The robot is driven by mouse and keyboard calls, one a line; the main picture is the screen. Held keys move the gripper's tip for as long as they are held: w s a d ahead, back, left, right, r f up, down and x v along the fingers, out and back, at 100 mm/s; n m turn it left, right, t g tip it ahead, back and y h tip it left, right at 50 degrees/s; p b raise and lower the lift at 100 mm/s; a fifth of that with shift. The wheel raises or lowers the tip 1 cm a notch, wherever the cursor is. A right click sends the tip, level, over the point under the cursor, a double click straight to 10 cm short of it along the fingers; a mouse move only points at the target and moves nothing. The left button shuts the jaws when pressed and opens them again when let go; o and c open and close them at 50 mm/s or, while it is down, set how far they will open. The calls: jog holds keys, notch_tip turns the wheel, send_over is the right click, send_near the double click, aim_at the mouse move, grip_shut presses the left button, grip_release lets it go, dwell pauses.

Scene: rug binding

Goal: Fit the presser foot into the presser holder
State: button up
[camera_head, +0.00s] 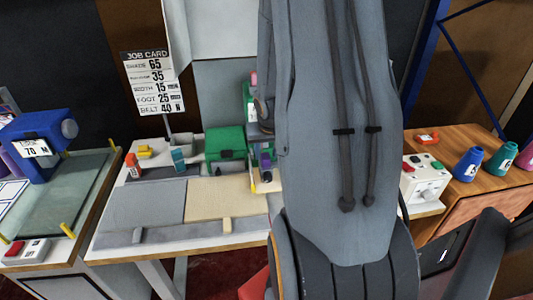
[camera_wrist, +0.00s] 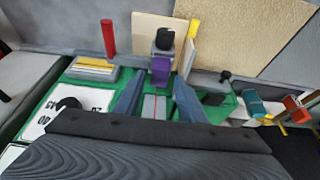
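My gripper (camera_wrist: 160,84) reaches down at the green sewing machine (camera_head: 225,143). Its two blue-grey fingers stand apart in the wrist view. A purple block (camera_wrist: 160,72) shows between and just beyond the fingertips, under a black round knob (camera_wrist: 165,39). I cannot tell whether this block is the presser foot or part of the presser holder. A slim gap seems to separate it from the fingers. A grey plate with a red line (camera_wrist: 154,106) shows between the fingers. In the head view the purple part (camera_head: 265,160) is partly hidden by my arm.
A teal piece (camera_head: 178,160) and an orange piece (camera_head: 133,166) stand left of the machine. A beige sheet (camera_head: 222,198) lies in front. A job card (camera_head: 152,82) reads FOOT 25. A button box (camera_head: 425,178) and cones (camera_head: 468,166) are at right.

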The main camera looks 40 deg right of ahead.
jog(key=p+v, duration=0.5)
jog(key=v, duration=0.4)
jog(key=shift+r+p, duration=0.2)
jog(key=shift+p, duration=0.2)
jog(key=s+a+r+n, duration=0.2)
jog(key=a, duration=0.6)
jog(key=s+a+r+n+g+y, duration=0.1)
jog(key=s+a+r+n, duration=0.1)
jog(key=a, duration=0.7)
jog(key=s+a+r+n+y, duration=0.1)
jog(key=a+r, duration=0.3)
jog(key=a, duration=0.5)
jog(key=shift+s+n, duration=0.4)
jog(key=shift+n, duration=0.3)
jog(key=shift+f, duration=0.1)
notch_tip(320, 180, down, 12)
jog(key=g+b, duration=0.1)
jog(key=b, duration=0.9)
jog(key=shift+w+g, duration=0.3)
jog(key=shift+a+r, duration=0.1)
jog(key=shift+r, duration=0.2)
jog(key=shift+c, duration=0.3)
jog(key=shift+c, duration=0.4)
